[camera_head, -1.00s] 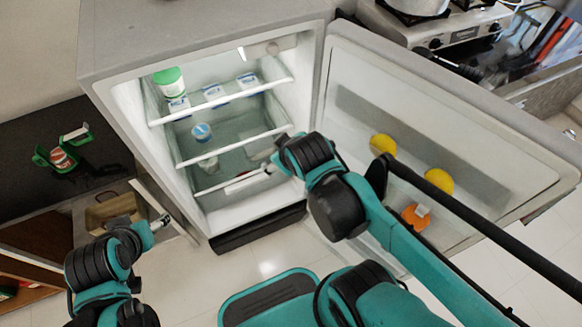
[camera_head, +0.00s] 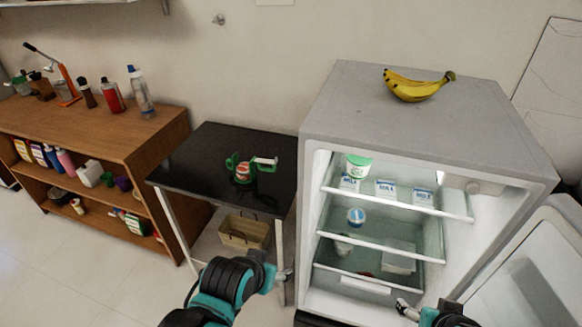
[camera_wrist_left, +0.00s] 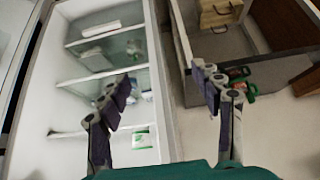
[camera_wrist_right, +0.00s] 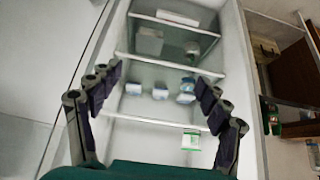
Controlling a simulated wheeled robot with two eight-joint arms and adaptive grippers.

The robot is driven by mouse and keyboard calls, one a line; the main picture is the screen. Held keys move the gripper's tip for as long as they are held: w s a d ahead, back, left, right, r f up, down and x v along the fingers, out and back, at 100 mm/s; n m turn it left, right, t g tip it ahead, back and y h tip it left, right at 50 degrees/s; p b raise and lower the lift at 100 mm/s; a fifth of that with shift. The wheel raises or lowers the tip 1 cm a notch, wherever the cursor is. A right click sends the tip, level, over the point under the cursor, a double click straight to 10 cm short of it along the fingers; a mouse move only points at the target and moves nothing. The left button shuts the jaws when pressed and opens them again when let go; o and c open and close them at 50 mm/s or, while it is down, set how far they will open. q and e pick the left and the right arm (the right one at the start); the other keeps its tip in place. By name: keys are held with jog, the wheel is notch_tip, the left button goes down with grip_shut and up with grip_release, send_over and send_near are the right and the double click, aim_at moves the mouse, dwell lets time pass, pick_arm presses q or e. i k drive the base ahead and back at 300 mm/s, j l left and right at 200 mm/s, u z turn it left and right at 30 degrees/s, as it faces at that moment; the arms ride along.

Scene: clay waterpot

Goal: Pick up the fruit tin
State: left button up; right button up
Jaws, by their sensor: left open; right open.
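A small red-and-white tin-like object (camera_head: 243,171) stands on the black side table, between upright parts of a green holder (camera_head: 265,166); its label is too small to read. A small red item (camera_head: 367,274) lies low inside the open fridge, too small to identify. My left gripper (camera_head: 285,275) is below the side table's front right corner, apart from the tin-like object; its fingers (camera_wrist_left: 165,78) are spread and empty. My right gripper (camera_head: 403,307) is low in front of the fridge opening; its fingers (camera_wrist_right: 158,76) are spread with nothing between them.
The side table (camera_head: 205,155) stands between a wooden shelf unit (camera_head: 110,150) and the fridge (camera_head: 330,120). Bananas (camera_head: 415,87) lie on the fridge. A basket (camera_head: 243,232) sits under the table. The fridge door (camera_head: 530,270) stands open at right. The tabletop's left part is clear.

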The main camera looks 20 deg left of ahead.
aim_at(242, 169)
jog(key=j, duration=1.35)
jog(key=i+j, duration=0.85)
jog(key=i, duration=0.1)
